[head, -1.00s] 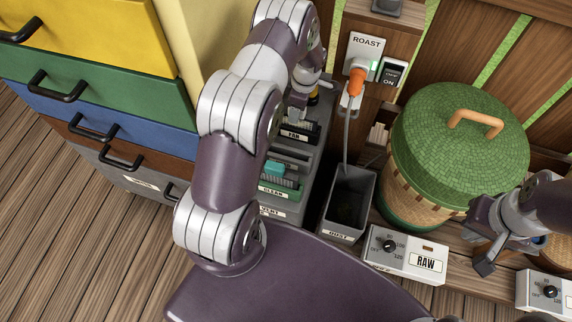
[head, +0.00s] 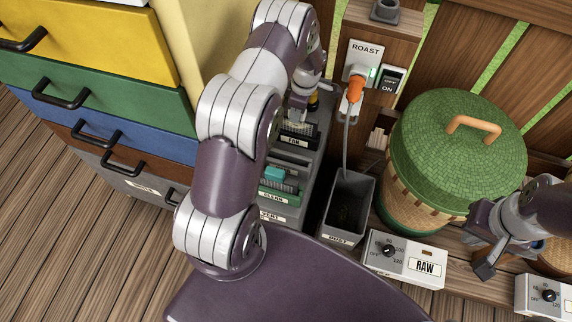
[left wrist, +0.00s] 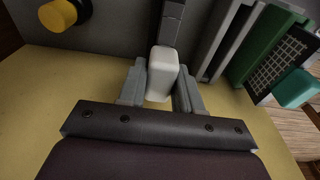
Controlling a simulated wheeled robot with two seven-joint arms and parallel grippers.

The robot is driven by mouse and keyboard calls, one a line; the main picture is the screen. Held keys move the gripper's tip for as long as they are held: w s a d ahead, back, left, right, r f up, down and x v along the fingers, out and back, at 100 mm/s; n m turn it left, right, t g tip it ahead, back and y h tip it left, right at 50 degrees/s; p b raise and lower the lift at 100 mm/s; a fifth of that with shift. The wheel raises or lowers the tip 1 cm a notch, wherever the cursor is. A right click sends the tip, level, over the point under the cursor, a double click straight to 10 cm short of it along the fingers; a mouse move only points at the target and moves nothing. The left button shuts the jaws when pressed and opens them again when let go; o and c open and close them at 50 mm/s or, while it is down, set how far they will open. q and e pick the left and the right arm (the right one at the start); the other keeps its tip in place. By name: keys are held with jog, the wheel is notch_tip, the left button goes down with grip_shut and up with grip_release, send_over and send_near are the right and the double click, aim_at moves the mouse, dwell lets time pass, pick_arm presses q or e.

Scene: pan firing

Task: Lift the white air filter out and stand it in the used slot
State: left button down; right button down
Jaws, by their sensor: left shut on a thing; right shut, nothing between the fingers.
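My left gripper (left wrist: 161,92) is shut on a white block (left wrist: 162,74), which looks like the grip of the white air filter. The rest of the filter is hidden or not clear. In the head view my left gripper (head: 297,112) is at the far end of the grey slotted rack (head: 310,178), by the FAN label; what it holds is hardly visible there. A green-framed filter with a teal grip (head: 276,173) stands in the rack by the CLEAN label. I cannot make out a used label. My right gripper (head: 484,268) is shut and empty at the right.
A grey DUST bin (head: 349,212) stands right of the rack. An orange plug (head: 355,88) with a hanging cord sits behind. Coloured drawers (head: 90,75) stand at the left.

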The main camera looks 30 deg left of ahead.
pick_arm(q)
jog(key=shift+r+p, duration=2.35)
jog(key=shift+r, duration=1.25)
